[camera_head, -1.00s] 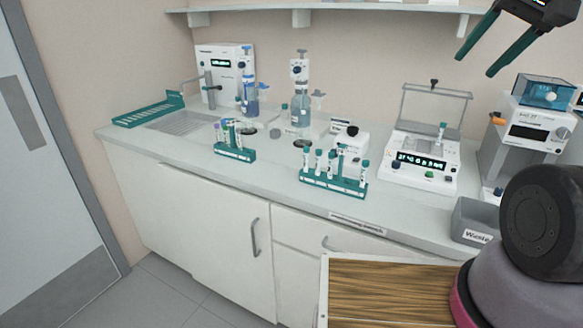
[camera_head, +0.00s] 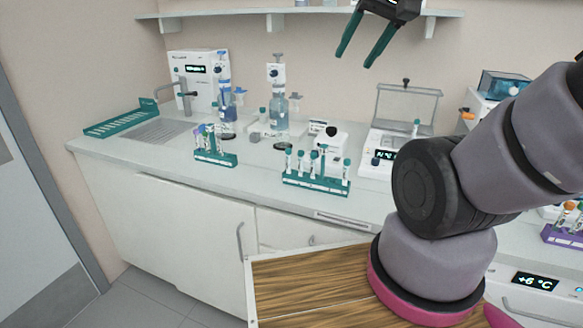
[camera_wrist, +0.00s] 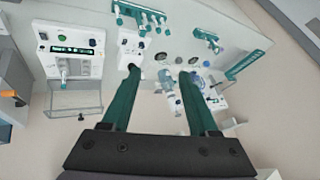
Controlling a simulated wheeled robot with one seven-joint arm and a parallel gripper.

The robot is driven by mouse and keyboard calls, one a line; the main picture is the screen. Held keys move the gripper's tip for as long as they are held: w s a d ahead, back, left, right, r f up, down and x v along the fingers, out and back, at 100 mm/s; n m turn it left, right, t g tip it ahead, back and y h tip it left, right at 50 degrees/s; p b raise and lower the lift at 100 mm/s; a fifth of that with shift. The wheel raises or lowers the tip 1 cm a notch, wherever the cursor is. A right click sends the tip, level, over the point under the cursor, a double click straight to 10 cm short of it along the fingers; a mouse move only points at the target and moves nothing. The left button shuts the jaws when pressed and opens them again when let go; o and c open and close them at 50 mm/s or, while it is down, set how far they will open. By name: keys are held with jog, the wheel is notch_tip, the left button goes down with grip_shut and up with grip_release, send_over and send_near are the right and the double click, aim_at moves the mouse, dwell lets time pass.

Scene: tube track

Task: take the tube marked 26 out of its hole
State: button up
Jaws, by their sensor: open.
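A teal rack (camera_head: 316,183) with several capped tubes stands near the counter's front edge. A second teal rack (camera_head: 215,158) with several tubes stands to its left. A purple rack (camera_head: 563,237) with tubes is partly in view at the far right. No tube number is readable, so I cannot tell which tube is marked 26. My gripper (camera_head: 354,60) is open and empty, high above the counter before the shelf. In the wrist view its fingers (camera_wrist: 160,72) are apart, with both teal racks at the top, beyond the fingertips.
A white instrument (camera_head: 384,150) with a raised lid stands right of the front rack. A teal tray (camera_head: 121,122) lies at the left. The wall shelf (camera_head: 300,14) is close to my gripper. My arm covers the right counter.

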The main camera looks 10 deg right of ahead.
jog(key=w+n, duration=0.1)
jog(key=w, duration=0.1)
jog(key=n+g, duration=0.6)
jog(key=n, duration=1.1)
send_over(300, 155)
jog(key=d, duration=0.1)
jog(key=f, duration=1.5)
jog(key=w+f, duration=0.1)
jog(key=f, duration=0.6)
jog(key=shift+d+f, duration=0.1)
jog(key=shift+f, duration=0.15)
jog(key=shift+n, duration=0.3)
jog(key=f, duration=0.3)
jog(key=a+f, duration=0.1)
jog(key=f, duration=0.1)
jog(key=shift+w+f, duration=0.1)
jog(key=shift+f, duration=0.15)
jog(key=shift+a+f, duration=0.1)
jog(key=shift+f, duration=2.95)
grip_shut()
